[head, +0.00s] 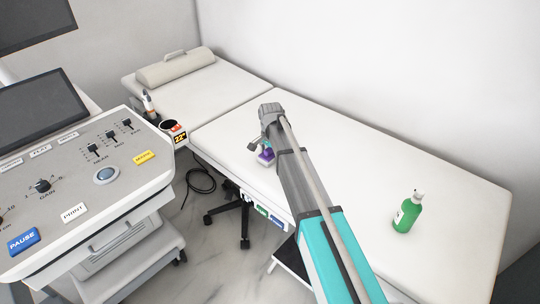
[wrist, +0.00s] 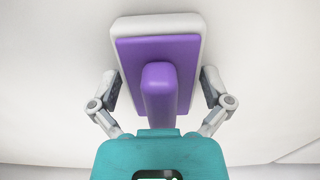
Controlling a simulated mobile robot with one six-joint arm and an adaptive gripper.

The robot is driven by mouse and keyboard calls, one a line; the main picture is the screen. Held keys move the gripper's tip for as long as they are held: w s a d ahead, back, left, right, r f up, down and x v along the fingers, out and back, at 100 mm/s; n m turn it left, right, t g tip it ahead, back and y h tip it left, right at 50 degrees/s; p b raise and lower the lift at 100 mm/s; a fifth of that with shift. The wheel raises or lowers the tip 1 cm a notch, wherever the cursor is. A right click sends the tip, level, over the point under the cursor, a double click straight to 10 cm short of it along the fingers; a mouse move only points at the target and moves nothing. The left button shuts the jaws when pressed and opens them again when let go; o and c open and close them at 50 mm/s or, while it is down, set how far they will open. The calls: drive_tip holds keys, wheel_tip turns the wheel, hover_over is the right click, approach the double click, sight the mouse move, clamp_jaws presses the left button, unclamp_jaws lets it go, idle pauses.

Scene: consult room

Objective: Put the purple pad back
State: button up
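The purple pad (wrist: 185,50) has a raised purple grip in its middle and sits on a pale base (wrist: 150,22). In the head view the purple pad (head: 266,155) is partly hidden by my gripper, at the near long side of the white couch (head: 330,140). My gripper (head: 265,147) is over it, pointing down. In the wrist view my gripper (wrist: 160,88) is open, with one finger on each side of the pad and gaps between the fingers and the raised grip. Whether the fingertips touch the pale base, I cannot tell.
A green bottle (head: 408,213) stands on the couch at the right. A bolster (head: 175,67) lies at its far end. A console (head: 85,165) with sliders and buttons stands at the left. Much of the couch top is bare.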

drive_tip(key=shift+r, duration=0.15)
wheel_tip(320, 180, up, 12)
drive_tip(key=p, duration=1.2)
idle(0.4)
drive_tip(key=shift+d, duration=0.1)
idle(0.6)
drive_tip(key=s+d+n, duration=0.7)
drive_tip(key=s+d, duration=1.5)
drive_tip(key=s, duration=0.3)
drive_tip(key=shift+s+d+n, duration=0.3)
drive_tip(key=shift+s+d, duration=0.1)
